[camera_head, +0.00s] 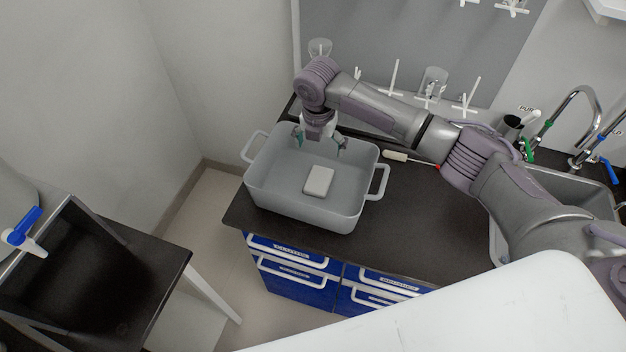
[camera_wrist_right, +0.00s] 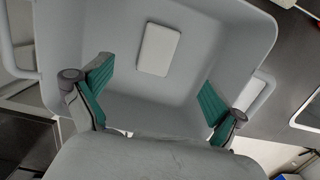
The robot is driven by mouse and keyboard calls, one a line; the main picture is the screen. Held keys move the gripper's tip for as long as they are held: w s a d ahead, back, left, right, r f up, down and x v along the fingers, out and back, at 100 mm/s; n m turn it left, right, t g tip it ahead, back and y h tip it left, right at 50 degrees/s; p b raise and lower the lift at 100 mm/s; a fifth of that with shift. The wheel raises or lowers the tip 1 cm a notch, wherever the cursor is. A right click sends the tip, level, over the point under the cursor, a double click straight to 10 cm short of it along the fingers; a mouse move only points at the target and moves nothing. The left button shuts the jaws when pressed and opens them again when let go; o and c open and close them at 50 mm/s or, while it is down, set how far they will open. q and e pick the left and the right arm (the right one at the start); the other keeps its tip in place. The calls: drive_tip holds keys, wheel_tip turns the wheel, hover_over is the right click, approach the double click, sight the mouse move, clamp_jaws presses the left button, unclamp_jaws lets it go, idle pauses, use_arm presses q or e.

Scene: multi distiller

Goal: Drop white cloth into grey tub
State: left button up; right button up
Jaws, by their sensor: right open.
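The white cloth (camera_head: 318,181) is a small folded rectangle lying flat on the floor of the grey tub (camera_head: 301,213). The tub stands on the dark counter at its left end, with a handle on each side. In the right wrist view the cloth (camera_wrist_right: 158,49) lies inside the tub (camera_wrist_right: 257,30), clear of the fingers. My right gripper (camera_head: 320,143) is over the back part of the tub, pointing down. Its green fingers (camera_wrist_right: 157,92) are spread wide with nothing between them. My left gripper is not in view.
A white-handled tool (camera_head: 397,156) lies on the counter right of the tub. A sink (camera_head: 588,196) with taps is at the far right. A grey drying board (camera_head: 410,40) with glassware is behind. A dark table (camera_head: 100,270) stands at the left.

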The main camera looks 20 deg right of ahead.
wheel_tip(320, 180, up, 11)
drive_tip(key=s, duration=0.1)
drive_tip(key=shift+a, duration=0.45)
drive_tip(key=shift+s, duration=0.1)
